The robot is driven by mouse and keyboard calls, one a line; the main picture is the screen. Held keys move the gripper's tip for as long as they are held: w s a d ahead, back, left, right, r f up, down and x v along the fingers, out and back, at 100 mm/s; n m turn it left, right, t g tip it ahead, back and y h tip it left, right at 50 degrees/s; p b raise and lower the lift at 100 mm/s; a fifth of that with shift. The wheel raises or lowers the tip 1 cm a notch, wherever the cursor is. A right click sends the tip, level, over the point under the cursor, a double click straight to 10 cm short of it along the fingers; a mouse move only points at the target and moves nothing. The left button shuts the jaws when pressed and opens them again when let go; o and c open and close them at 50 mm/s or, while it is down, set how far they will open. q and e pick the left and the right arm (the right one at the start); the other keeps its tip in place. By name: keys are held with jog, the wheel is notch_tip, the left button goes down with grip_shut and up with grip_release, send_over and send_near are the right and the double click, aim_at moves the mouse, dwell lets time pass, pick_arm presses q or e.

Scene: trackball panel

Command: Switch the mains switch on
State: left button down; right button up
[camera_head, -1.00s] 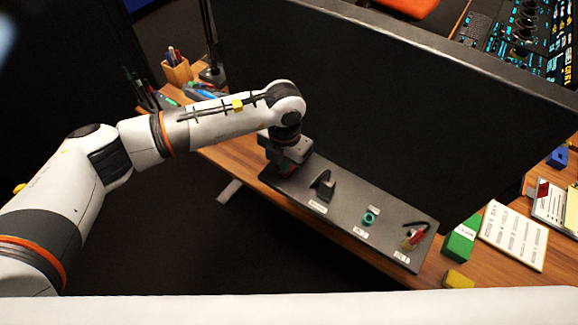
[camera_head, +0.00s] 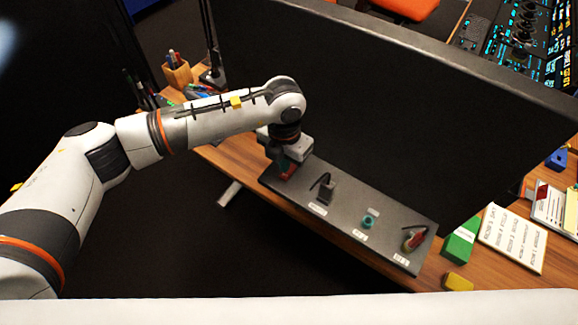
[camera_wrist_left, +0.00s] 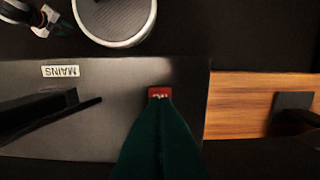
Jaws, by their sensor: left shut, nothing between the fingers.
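The dark panel (camera_head: 345,215) lies along the desk. A small red piece (camera_wrist_left: 158,93) with white lettering, perhaps ON, is at my fingertips. My left gripper (camera_head: 284,172) is low over the panel's left end, left of the lever. Its dark green fingers (camera_wrist_left: 160,104) are shut and empty, apart from the lever; contact with the red piece cannot be told.
A teal knob (camera_head: 369,219) and a red-and-green part (camera_head: 413,239) stand further right on the panel. A large black screen (camera_head: 400,110) rises behind. A green box (camera_head: 461,240) and yellow block (camera_head: 457,282) sit right. A pen holder (camera_head: 176,74) stands at the back left.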

aim_at(285, 175)
pick_arm(q)
notch_tip(285, 175, up, 5)
jog(key=shift+f+p, duration=0.2)
jog(key=shift+p, duration=0.65)
